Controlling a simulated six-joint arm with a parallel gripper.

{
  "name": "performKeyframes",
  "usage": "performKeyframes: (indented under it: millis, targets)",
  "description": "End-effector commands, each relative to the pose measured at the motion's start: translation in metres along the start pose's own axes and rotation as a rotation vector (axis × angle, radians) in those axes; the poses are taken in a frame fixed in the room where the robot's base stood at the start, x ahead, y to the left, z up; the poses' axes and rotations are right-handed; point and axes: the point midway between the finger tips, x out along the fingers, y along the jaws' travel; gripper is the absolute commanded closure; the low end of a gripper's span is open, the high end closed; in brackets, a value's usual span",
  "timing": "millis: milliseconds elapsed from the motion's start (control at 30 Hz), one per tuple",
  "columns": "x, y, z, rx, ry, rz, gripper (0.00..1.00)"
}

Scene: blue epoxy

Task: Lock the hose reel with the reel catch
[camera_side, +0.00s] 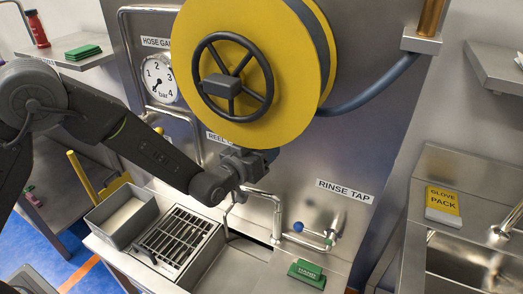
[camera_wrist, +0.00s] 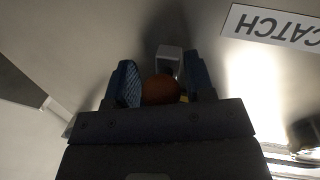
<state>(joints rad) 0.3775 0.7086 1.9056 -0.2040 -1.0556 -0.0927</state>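The yellow hose reel (camera_side: 290,105) with its black handwheel (camera_side: 233,75) fills the upper middle of the side view. My gripper (camera_side: 262,158) is just below the reel, close to the steel panel, by the partly hidden reel sign (camera_side: 216,138). It hides the catch there. In the wrist view, an orange-brown round knob (camera_wrist: 161,89) sits between the two blue fingers of my gripper (camera_wrist: 163,80). A pale metal block (camera_wrist: 168,58) is just beyond the knob. The fingers flank the knob closely; I cannot tell whether both touch it.
The catch sign (camera_wrist: 275,25) is upside down in the wrist view. Below my gripper are a bent metal pipe (camera_side: 262,192), a grated basin (camera_side: 172,240) and a grey bin (camera_side: 122,218). The rinse tap (camera_side: 315,235) is to the right. A blue hose (camera_side: 375,92) leaves the reel rightward.

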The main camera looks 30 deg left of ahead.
Motion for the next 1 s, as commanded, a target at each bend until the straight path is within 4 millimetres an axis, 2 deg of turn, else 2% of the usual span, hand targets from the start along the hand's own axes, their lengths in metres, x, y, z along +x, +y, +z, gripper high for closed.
performKeyframes:
  millis: [33, 133, 467, 667, 1000]
  targets:
    - [0.0, 0.004, -0.003, 0.001, 0.009, 0.009, 0.52]
    - [0.001, 0.003, -0.002, 0.001, 0.007, 0.006, 0.44]
    - [-0.005, 0.0, 0.0, 0.002, 0.001, -0.001, 0.44]
    - [-0.036, 0.0, 0.0, 0.001, -0.002, -0.001, 0.44]
    - [-0.109, 0.001, 0.0, 0.002, 0.001, 0.002, 0.44]
